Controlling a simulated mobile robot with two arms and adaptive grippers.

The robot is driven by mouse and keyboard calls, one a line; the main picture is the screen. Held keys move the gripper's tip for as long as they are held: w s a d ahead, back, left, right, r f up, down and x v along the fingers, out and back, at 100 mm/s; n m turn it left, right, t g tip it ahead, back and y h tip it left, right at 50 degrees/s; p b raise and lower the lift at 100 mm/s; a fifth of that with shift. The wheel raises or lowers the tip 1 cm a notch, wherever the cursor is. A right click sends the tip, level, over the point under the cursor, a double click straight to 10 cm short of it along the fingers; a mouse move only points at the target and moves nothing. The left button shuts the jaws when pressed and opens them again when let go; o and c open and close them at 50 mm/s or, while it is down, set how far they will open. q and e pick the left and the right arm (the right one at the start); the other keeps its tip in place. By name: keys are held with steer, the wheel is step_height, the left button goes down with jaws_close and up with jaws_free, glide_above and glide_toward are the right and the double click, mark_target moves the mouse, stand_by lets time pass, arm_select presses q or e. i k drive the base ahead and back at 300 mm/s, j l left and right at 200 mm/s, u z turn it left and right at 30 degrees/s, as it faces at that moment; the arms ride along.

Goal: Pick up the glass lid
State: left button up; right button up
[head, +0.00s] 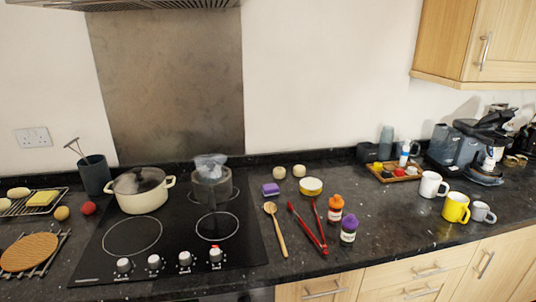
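A cream two-handled pot (142,200) stands on the back left of the black hob. A dark, see-through round lid (139,180), which looks like glass, covers its top. A grey pot (211,188) stands on the back right of the hob. A pale bluish, translucent thing (210,163) sits at its top; I cannot tell whether it is a lid too. Neither of my grippers is in view.
The hob (165,240) has its front rings bare. A dark utensil pot (94,175) stands left of the cream pot. Mugs (456,208) stand at the right.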

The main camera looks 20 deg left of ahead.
mark_target(196, 176)
steer(key=j+z, duration=0.15)
steer(key=j, duration=0.3)
steer(key=k+j+z, duration=0.15)
steer(key=j, duration=0.3)
steer(key=j+z, duration=0.15)
steer(key=j, duration=0.25)
steer(key=k+j+z, duration=0.15)
steer(key=j, duration=0.3)
